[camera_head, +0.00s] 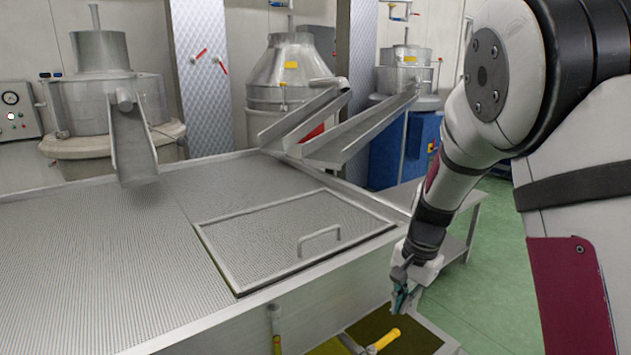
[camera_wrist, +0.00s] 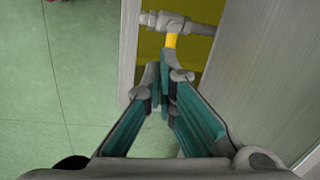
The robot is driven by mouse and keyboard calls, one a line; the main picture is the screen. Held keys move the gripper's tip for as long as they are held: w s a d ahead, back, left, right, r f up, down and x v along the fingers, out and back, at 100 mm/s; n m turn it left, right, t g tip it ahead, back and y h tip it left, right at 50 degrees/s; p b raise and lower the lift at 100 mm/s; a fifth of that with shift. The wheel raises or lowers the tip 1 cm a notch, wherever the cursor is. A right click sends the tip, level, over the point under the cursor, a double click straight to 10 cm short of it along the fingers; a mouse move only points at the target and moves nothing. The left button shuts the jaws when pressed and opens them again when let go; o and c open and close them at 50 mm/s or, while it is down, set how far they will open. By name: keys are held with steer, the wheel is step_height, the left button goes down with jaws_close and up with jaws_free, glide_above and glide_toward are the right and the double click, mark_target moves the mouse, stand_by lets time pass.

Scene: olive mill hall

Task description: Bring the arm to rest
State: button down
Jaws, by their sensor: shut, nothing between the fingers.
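My gripper (camera_head: 400,296) hangs at the end of my arm on the right of the head view, pointing down beside the front right corner of the metal tank. It is shut and empty. In the wrist view its teal fingers (camera_wrist: 164,85) meet at the tips. Just beyond the tips, a valve with a yellow handle (camera_wrist: 171,40) shows against an olive-yellow surface. The same yellow handle (camera_head: 386,339) is below my gripper in the head view. I cannot tell whether the fingertips touch it.
The metal tank (camera_head: 90,245) has a perforated top and a hatch with a handle (camera_head: 318,240). Steel chutes (camera_head: 355,135) and several separators stand behind it. A second yellow-handled valve (camera_head: 276,343) is on the tank's front. Green floor (camera_head: 490,270) is open at the right.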

steer(key=s+r+n+t, duration=0.2)
steer(key=s+r+n, duration=0.3)
steer(key=s+r, duration=0.9)
steer(key=s+r+n, duration=0.2)
steer(key=s, duration=0.5)
steer(key=s+d+r+n+t+h, duration=0.1)
steer(key=s+r+n, duration=0.1)
steer(key=s, duration=0.6)
steer(key=shift+d+r+t+p, duration=0.15)
steer(key=shift+d+t+p, duration=0.15)
steer(key=shift+p, duration=0.1)
